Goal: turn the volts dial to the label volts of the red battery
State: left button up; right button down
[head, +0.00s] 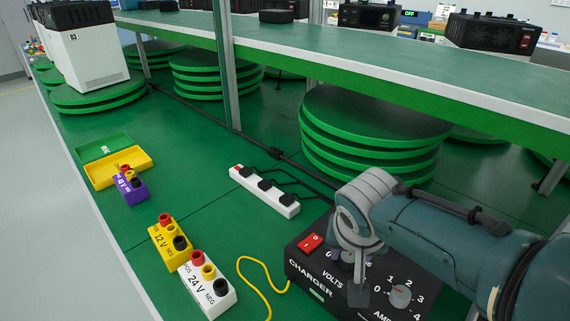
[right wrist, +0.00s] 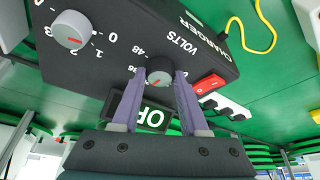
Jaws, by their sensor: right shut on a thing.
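The black charger (head: 300,262) stands on the green table at the lower right of the head view. Its volts dial (right wrist: 159,86) is a grey knob with a red mark, between the fingers of my right gripper (right wrist: 160,76). The numbers 48 and 36 show beside the dial in the right wrist view. In the head view my right gripper (head: 356,268) covers most of the dial. No red battery shows; a yellow 12 V battery (head: 162,250), a white 24 V battery (head: 210,290) and a purple battery (head: 132,192) stand to the left. My left gripper is out of view.
The charger also has an amp dial (head: 401,295) and a red switch (head: 310,242). A white power strip (head: 265,195) lies behind it, and a yellow cable (head: 258,270) beside it. A shelf (head: 400,72) runs above stacked green discs (head: 375,130).

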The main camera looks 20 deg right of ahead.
jog(key=m+b, duration=0.1)
jog(key=m, duration=0.2)
jog(key=shift+w+a+f+g+h+b, duration=0.1)
jog(key=shift+w+f+g+h+b, duration=0.1)
jog(key=shift+g+h+b, duration=0.15)
jog(key=m+g+b, duration=0.1)
jog(key=m+b, duration=0.1)
jog(key=shift+m+h, duration=0.25)
jog(key=shift+m, duration=0.05)
jog(key=shift+m+g+b, duration=0.25)
jog(key=shift+m+b, duration=0.6)
jog(key=shift+m, duration=0.05)
jog(key=shift+r+m+g+b, duration=0.1)
jog(key=shift+m+g+b, duration=0.3)
jog(key=shift+m, duration=0.3)
jog(key=shift+c, duration=2.2)
grip_release()
jog(key=shift+r, duration=0.1)
